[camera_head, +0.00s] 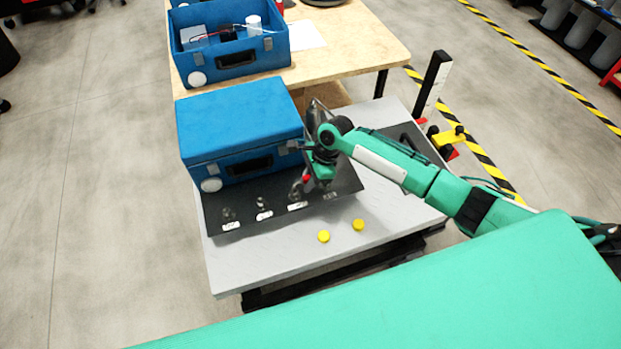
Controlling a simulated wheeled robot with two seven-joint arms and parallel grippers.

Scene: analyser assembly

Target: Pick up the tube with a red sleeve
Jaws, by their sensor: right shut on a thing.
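The tube with a red sleeve (306,179) shows as a small red spot by the front right corner of the closed blue case, above the dark mat (345,177). My right gripper (318,176) comes in from the right and points down there, shut on this tube. The gripper and arm hide part of it, and the tube's body is too small to make out clearly. My left gripper is not in view.
Several small dark parts with white labels (264,215) stand in a row on the mat. The closed blue case (240,120) stands behind them. An open blue case (235,72) stands on the wooden table behind.

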